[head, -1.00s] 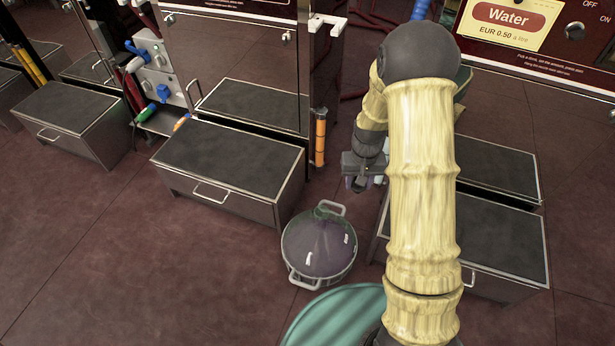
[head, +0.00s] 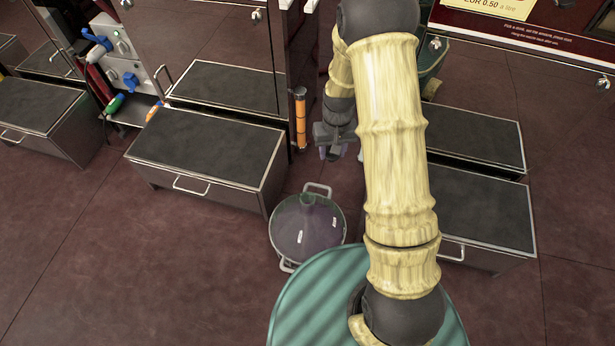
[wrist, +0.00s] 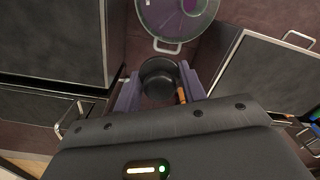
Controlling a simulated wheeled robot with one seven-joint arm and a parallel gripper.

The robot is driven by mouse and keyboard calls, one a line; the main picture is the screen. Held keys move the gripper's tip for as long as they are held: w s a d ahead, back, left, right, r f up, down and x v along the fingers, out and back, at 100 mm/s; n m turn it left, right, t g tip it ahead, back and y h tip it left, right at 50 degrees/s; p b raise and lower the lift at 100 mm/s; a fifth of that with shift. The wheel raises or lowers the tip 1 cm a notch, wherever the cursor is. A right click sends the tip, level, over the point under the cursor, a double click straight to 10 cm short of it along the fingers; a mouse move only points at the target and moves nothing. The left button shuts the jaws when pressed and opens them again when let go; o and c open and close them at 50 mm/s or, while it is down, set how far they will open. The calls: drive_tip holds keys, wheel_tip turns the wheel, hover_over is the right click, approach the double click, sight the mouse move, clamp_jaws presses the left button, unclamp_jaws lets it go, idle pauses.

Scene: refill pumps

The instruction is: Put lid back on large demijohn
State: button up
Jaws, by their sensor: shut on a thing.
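The large demijohn (head: 306,228) is a clear, purplish glass vessel in a round metal holder with two handles. It stands upright on the floor and shows at the top of the wrist view (wrist: 165,22), with its round neck opening uncovered. My gripper (head: 335,150) is beyond the demijohn and slightly right of it in the head view, apart from it. In the wrist view my gripper (wrist: 160,90) is shut on a round black lid (wrist: 158,78), which sits between the two purple-grey fingers. The lid is hidden or too small to make out in the head view.
A low dark-topped step box (head: 205,158) stands left of the demijohn. Another step box (head: 485,205) stands at the right, partly behind my arm. An orange cylinder (head: 300,118) stands by the cabinet edge. Open floor (head: 130,260) lies at the lower left.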

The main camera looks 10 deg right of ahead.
drive_tip(key=s+a+f+n+p, duration=0.3)
drive_tip(key=s+a+f+n, duration=0.1)
drive_tip(key=a, duration=0.3)
drive_tip(key=shift+s+a+f, duration=0.35)
drive_tip(key=shift+s+a, duration=0.05)
drive_tip(key=shift+s, duration=0.45)
drive_tip(key=shift+f, duration=0.1)
wheel_tip(320, 180, down, 6)
drive_tip(key=b, duration=0.5)
idle(1.1)
drive_tip(key=shift+f+p, duration=0.25)
drive_tip(key=shift+p, duration=0.2)
idle(1.3)
